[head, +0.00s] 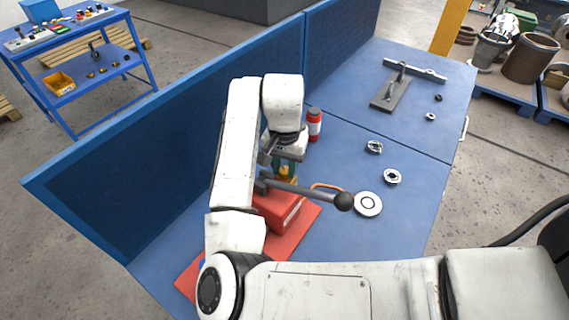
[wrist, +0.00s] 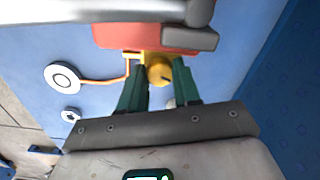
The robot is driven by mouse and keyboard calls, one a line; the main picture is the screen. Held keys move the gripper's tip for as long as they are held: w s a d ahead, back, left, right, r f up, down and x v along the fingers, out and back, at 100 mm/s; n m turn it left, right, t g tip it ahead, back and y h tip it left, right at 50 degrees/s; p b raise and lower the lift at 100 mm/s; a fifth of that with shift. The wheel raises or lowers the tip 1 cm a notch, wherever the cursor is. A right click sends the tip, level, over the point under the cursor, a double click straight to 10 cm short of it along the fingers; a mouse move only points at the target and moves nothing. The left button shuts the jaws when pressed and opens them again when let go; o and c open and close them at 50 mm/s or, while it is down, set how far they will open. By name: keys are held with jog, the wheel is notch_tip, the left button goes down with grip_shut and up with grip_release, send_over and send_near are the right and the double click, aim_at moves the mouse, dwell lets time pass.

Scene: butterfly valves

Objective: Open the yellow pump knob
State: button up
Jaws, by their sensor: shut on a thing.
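The yellow pump knob (wrist: 160,72) sits on the end of the red pump in the wrist view. My gripper (wrist: 157,80) has its two green fingers on either side of the knob and is shut on it. In the head view my gripper (head: 285,165) points down at the yellow knob (head: 287,178), which is partly hidden by the fingers and the lever. The red pump (head: 282,215) stands on a red mat (head: 306,222). Its grey lever with a black ball end (head: 343,201) reaches to the right, just in front of my gripper.
An orange hose (head: 328,186) runs from the pump to a white disc (head: 367,204). A red and white can (head: 314,125) stands behind my gripper. Metal rings (head: 392,177) lie to the right on the blue table (head: 340,150). A blue panel (head: 150,150) walls the left side.

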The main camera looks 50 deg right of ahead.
aim_at(285, 170)
jog(key=shift+r, duration=0.1)
jog(key=o, duration=0.8)
jog(key=shift+c, duration=0.2)
notch_tip(285, 170, up, 11)
